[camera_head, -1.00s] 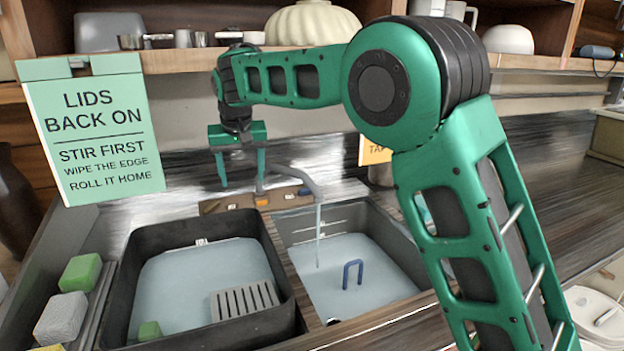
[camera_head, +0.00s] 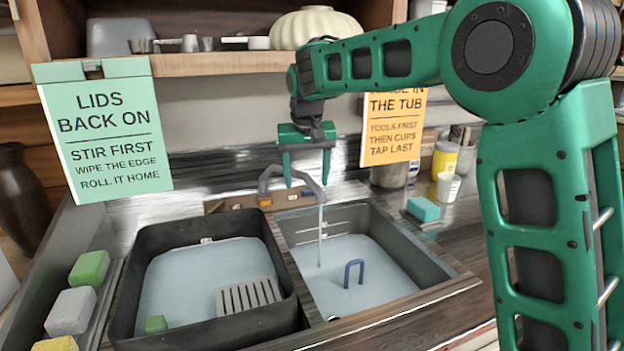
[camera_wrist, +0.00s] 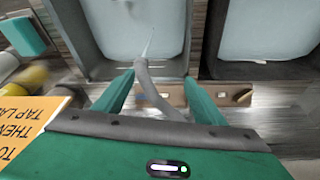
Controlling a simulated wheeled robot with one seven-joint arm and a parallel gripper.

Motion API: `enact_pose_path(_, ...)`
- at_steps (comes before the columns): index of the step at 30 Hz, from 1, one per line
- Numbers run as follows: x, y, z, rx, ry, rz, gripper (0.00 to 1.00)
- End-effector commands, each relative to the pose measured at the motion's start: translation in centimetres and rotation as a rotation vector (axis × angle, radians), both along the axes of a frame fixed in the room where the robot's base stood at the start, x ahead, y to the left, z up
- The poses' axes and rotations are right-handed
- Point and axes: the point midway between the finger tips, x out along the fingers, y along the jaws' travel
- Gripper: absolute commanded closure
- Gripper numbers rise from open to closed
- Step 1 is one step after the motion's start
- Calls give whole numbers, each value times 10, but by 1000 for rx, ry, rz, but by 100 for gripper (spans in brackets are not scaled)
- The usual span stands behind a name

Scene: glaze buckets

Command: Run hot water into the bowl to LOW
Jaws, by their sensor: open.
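The grey sink bowl (camera_head: 425,250) on the right holds pale water with a blue U-shaped handle (camera_head: 354,272) standing in it. Marks show on its back wall, but I cannot read them. The curved grey tap (camera_head: 276,174) runs a thin stream (camera_head: 320,235) into this bowl. A wooden board (camera_head: 232,203) with small orange and pale parts lies behind the basins; I cannot tell which is the hot control. My gripper (camera_head: 306,180) is open and empty by the tap. In the wrist view the tap spout (camera_wrist: 147,84) shows between the fingers of my gripper (camera_wrist: 160,80).
A black tub (camera_head: 130,280) of water with a slatted grey rack (camera_head: 247,297) stands left of the bowl. Sponges (camera_head: 89,268) line the left edge. A green sign (camera_head: 105,130) and an orange sign (camera_head: 393,125) hang behind. A shelf (camera_head: 220,65) runs above.

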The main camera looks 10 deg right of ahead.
Motion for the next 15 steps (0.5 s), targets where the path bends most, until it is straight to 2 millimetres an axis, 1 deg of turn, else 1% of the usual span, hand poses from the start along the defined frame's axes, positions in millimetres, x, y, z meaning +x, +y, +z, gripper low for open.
enact_pose_path(1, -2, -6, 0, 0, 3, -6, 36)
enact_pose_path(6, -5, -15, 0, -2, 7, -15, 36)
enact_pose_path(15, -6, -17, 0, -1, 8, -17, 36)
